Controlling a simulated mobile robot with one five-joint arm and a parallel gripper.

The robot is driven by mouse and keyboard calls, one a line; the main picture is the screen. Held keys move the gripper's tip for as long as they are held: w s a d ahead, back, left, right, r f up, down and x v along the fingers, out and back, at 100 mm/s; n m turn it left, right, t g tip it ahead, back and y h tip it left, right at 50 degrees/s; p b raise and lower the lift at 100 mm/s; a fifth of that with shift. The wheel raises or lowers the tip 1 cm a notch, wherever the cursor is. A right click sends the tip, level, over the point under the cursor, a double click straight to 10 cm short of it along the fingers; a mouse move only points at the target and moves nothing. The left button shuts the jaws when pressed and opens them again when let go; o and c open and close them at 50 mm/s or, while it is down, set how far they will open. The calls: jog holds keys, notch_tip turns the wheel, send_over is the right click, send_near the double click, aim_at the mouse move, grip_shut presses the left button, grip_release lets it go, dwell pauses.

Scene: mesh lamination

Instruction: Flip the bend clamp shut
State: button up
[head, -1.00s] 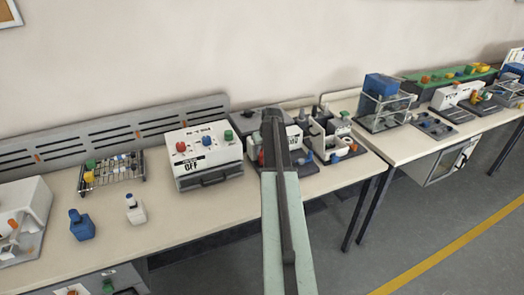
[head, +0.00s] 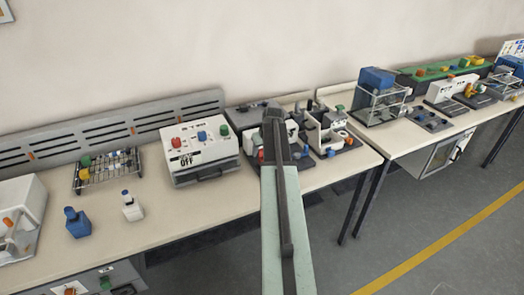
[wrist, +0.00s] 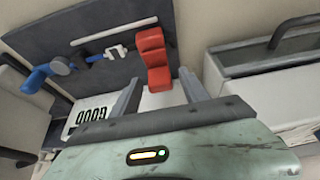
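A red lever-like part (wrist: 153,60), which looks like the bend clamp, stands on a dark plate (wrist: 100,45) in the wrist view. A small red part also shows just left of my arm in the head view (head: 261,155). My gripper (wrist: 160,80) is open, its two fingers apart with the red part beyond and between them. I cannot tell whether it touches either finger. In the head view my gripper (head: 272,118) reaches over the bench and hides part of the fixture behind it.
A white box with colored knobs (head: 200,152) stands left of my arm. Another white fixture (head: 328,128) stands to the right.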

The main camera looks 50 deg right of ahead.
jog(key=p+v, duration=0.7)
jog(key=shift+s+r, duration=0.2)
jog(key=shift+r, duration=0.15)
